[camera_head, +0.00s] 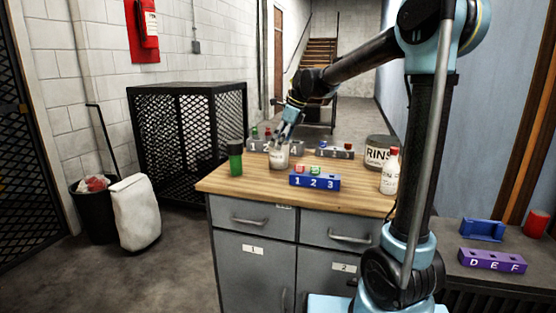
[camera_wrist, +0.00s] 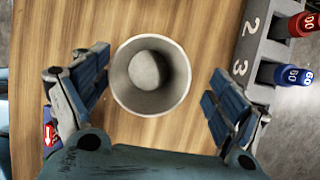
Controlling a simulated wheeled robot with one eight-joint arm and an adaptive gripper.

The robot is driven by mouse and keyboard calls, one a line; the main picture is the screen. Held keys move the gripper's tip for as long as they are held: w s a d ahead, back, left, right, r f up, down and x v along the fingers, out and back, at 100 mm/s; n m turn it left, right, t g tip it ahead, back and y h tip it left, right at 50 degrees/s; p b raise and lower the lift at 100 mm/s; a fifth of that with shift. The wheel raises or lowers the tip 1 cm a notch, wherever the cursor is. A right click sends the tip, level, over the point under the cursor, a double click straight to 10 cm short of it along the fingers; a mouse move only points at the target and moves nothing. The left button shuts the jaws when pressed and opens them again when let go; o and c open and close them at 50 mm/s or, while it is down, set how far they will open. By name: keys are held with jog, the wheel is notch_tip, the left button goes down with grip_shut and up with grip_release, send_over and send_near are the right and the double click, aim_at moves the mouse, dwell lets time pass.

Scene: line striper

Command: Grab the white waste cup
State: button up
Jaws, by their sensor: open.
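The white waste cup (camera_head: 279,160) stands upright on the wooden worktop (camera_head: 220,180), left of its middle. In the wrist view I look down into the open cup (camera_wrist: 120,75), and a pale round shape shows inside it. My gripper (camera_head: 287,136) is above the cup in the head view. In the wrist view the two fingers of my gripper (camera_wrist: 151,97) are spread wide, one on each side of the cup, with bare wood between each finger and the rim. I cannot tell how high the fingertips are above the worktop.
A green bottle (camera_head: 235,160) stands left of the cup. A blue block numbered 1 2 3 (camera_head: 315,181) lies in front right. Behind are a grey numbered rack (camera_wrist: 262,62) and another grey rack (camera_head: 335,152). A RINSE tub (camera_head: 379,151) and white bottle (camera_head: 390,173) stand right.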

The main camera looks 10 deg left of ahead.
aim_at(275, 153)
jog(key=shift+s+x, duration=0.2)
jog(key=shift+x, duration=1.2)
jog(key=shift+s+x, duration=0.25)
jog(key=shift+x, duration=1.2)
jog(key=c, duration=1.2)
